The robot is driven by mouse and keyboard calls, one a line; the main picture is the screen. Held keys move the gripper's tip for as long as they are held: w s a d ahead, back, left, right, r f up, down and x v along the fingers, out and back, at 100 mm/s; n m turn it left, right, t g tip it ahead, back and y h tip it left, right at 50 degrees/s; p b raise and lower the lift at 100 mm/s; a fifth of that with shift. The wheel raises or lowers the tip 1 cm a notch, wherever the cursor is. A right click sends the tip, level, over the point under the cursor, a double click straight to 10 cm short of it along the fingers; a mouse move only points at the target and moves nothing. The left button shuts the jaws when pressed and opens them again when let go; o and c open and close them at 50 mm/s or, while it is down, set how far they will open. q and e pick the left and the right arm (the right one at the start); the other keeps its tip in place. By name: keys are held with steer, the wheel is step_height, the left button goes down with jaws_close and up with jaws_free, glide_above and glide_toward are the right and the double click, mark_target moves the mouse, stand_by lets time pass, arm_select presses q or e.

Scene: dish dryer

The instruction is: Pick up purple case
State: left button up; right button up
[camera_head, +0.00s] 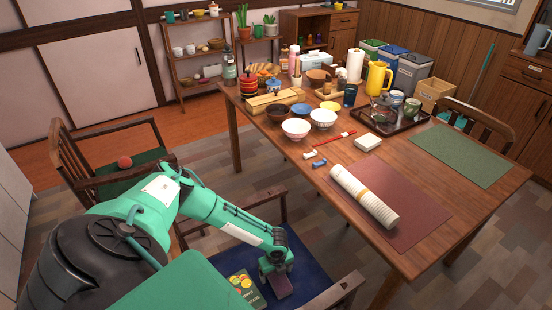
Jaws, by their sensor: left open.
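A small purple case (280,287) shows at the bottom middle, over the blue seat of a chair (310,262). My left gripper (276,268) reaches down over the seat, with its fingers open right at the case's upper edge. The fingers partly cover the case. I cannot tell whether they touch it. My right gripper is out of view.
A green book (246,288) with a colourful cover lies on the seat just left of the case. The chair's wooden armrest (335,294) is close on the right.

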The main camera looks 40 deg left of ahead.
arm_select(q)
steer(key=shift+f, duration=0.35)
steer(key=c, duration=1.1)
steer(key=shift+r, duration=0.1)
